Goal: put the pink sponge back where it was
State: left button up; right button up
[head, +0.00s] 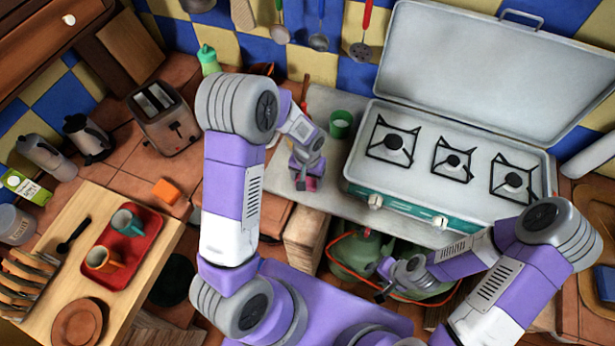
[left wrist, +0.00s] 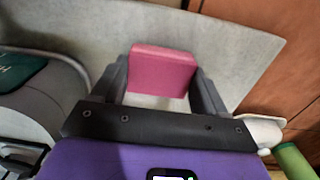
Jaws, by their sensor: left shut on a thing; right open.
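The pink sponge (left wrist: 162,72) is a small pink block with a pale underside, between the two dark fingers of my left gripper (left wrist: 160,85) in the left wrist view. The gripper is shut on it. In the head view my left gripper (head: 306,178) is over the grey counter slab (head: 290,188), left of the stove. The sponge (head: 312,184) shows there only as a small pink patch, mostly hidden by the gripper. I cannot tell whether it touches the slab. My right gripper (head: 382,281) is open and empty, low in front of the stove.
An open camping stove (head: 440,215) stands right of my left gripper. A green cup (head: 340,123) is behind it on the slab. An orange block (head: 166,191) lies on the tiles left. A red tray (head: 146,262) with two mugs sits on a wooden board. A toaster (head: 166,125) stands behind.

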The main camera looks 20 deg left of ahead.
aim_at(307, 179)
pick_arm(q)
jog(key=shift+f, duration=0.2)
jog(key=o, duration=0.9)
jog(key=shift+o, duration=0.2)
jog(key=shift+r, duration=0.25)
notch_tip(307, 179, up, 12)
jog(key=p, duration=0.1)
